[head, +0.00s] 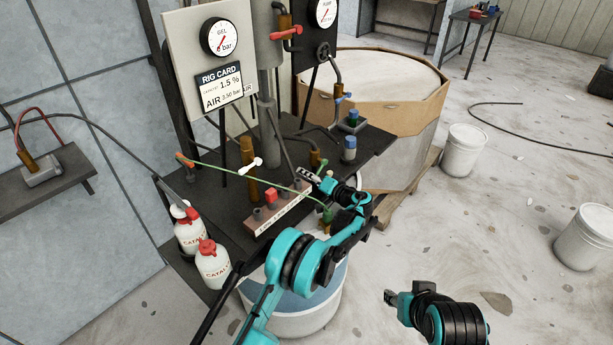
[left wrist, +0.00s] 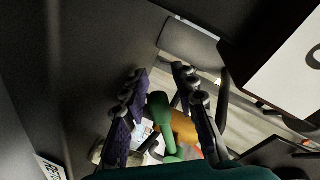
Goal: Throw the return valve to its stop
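My left gripper (head: 309,174) is over the dark bench, close to a brass valve (head: 314,158) with a green handle (head: 323,165). In the left wrist view the fingers (left wrist: 165,95) stand apart and the green handle (left wrist: 160,112) lies between them, with brass-coloured metal (left wrist: 183,126) behind it. I cannot tell whether a finger touches it. Other valves have a red lever (head: 287,32) and a blue lever (head: 343,98).
A labelled block (head: 262,227) with sockets sits on the bench front, with a green hose (head: 240,174) arching above. Two catalyst bottles (head: 212,265) stand left. A bucket (head: 310,317) is below my left arm. A wooden-sided tank (head: 428,110) stands behind. Floor at right is mostly free.

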